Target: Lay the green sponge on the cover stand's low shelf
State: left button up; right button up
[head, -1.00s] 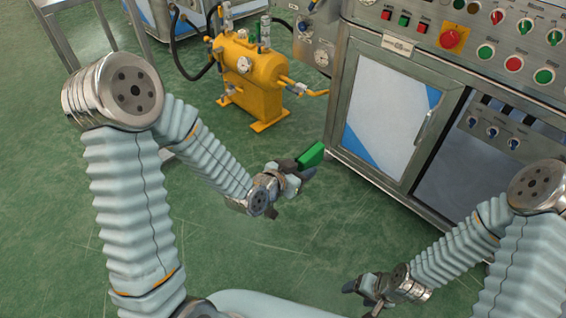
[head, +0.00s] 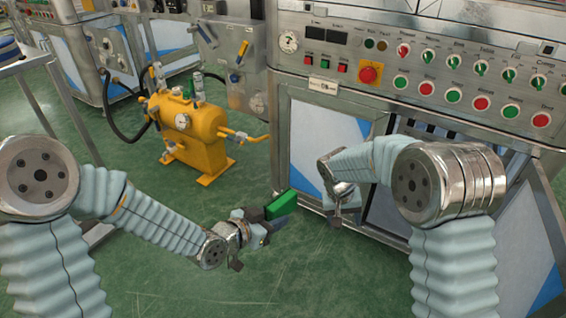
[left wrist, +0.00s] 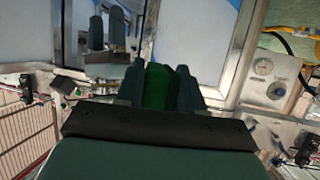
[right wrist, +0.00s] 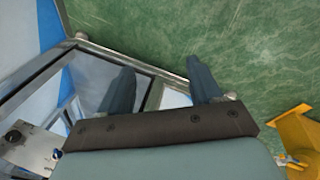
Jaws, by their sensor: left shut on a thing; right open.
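The green sponge (head: 279,208) is a small green block held off the floor in front of the machine cabinet. My left gripper (head: 272,212) is shut on it, and the left wrist view shows the sponge (left wrist: 160,86) between the two fingers. My right gripper (head: 343,212) is in front of the cabinet, to the right of the sponge and apart from it. In the right wrist view its fingers (right wrist: 162,88) are spread with nothing between them.
A steel machine cabinet (head: 300,150) with a button panel (head: 440,75) stands close ahead of both grippers. A yellow tank unit (head: 195,135) stands on the green floor at left. A steel table frame (head: 60,95) is at the far left. Floor below the left gripper is clear.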

jog(key=w+a+r+m+t+y, duration=0.1)
jog(key=w+a+r+m+y, duration=0.15)
jog(key=a+r, duration=1)
notch_tip(320, 180, up, 7)
jog(key=m+g, duration=0.1)
jog(key=m, duration=0.4)
send_over(284, 192)
jog(key=shift+w+a+r, duration=0.1)
jog(key=shift+w+r, duration=0.05)
jog(key=shift+r, duration=0.05)
jog(key=shift+g, duration=0.3)
notch_tip(284, 192, down, 12)
jog(key=shift+r, duration=0.15)
